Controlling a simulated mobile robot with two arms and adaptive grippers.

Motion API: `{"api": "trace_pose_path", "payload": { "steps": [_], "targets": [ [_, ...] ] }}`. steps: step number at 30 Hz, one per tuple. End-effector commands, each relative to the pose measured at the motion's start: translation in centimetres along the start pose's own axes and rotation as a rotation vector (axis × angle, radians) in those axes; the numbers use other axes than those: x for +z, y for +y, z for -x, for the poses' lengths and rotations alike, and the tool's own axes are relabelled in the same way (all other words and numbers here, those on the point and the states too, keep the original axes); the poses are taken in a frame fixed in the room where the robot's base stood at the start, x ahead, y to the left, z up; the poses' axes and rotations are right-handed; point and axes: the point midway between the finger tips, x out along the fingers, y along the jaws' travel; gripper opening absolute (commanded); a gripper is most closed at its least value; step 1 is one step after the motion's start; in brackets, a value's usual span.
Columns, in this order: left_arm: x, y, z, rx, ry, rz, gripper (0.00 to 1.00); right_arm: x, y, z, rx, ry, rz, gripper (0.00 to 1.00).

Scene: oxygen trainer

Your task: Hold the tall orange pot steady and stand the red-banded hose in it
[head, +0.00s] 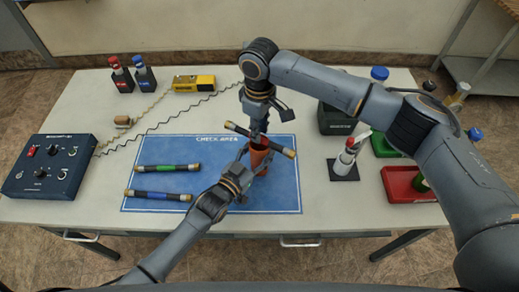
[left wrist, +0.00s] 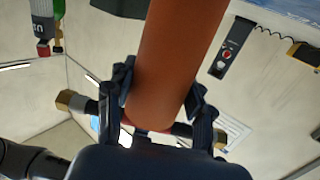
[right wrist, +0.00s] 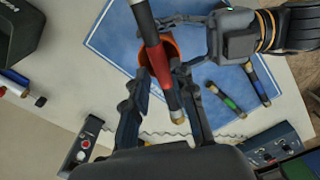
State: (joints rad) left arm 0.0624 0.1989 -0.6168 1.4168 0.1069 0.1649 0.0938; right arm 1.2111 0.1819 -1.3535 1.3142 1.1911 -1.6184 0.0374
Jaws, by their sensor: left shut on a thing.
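The tall orange pot (head: 260,158) stands on the blue mat, partly hidden by the hose and my arms. My left gripper (head: 245,172) is shut on it from the left, and in the left wrist view its fingers flank the pot (left wrist: 175,60). The red-banded hose (head: 285,150) lies crosswise above the pot, tilted, not upright. Its red band (right wrist: 158,62) shows in the right wrist view, over the pot's open mouth (right wrist: 174,46). My right gripper (head: 258,132) comes from above with its fingers on both sides of the band and appears shut on it.
A green-banded hose (head: 168,168) and a blue-banded hose (head: 158,196) lie on the mat (head: 280,195) at left. A control box (head: 46,166) is far left. A small bottle on a black base (head: 345,162) and a red tray (head: 405,190) stand at right.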

Motion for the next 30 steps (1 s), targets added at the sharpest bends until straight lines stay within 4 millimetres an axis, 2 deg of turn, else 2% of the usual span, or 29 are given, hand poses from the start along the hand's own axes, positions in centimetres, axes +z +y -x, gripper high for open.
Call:
{"api": "trace_pose_path", "payload": {
  "steps": [10, 14, 17, 24, 30],
  "targets": [
    [0.1, 0.0, 0.0, 0.0, -0.002, 0.0, 0.2, 0.0, 0.0, 0.0, 0.0, -0.001, 0.0, 0.43],
    [0.1, 0.0, 0.0, 0.0, -0.002, 0.0, 0.2, 0.0, 0.0, 0.8, 0.0, 0.0, 0.0, 0.43],
    [0.1, 0.0, 0.0, 0.0, -0.002, 0.0, 0.2, -0.1, 0.1, 2.4, 0.001, 0.003, 0.001, 0.43],
    [0.1, 0.0, 0.0, 0.0, -0.002, 0.0, 0.2, -0.1, 0.0, 7.6, 0.002, 0.002, 0.001, 0.43],
    [0.1, 0.0, 0.0, 0.0, -0.002, 0.0, 0.2, -0.1, 0.0, 10.8, 0.001, 0.002, 0.0, 0.43]
  ]
}}
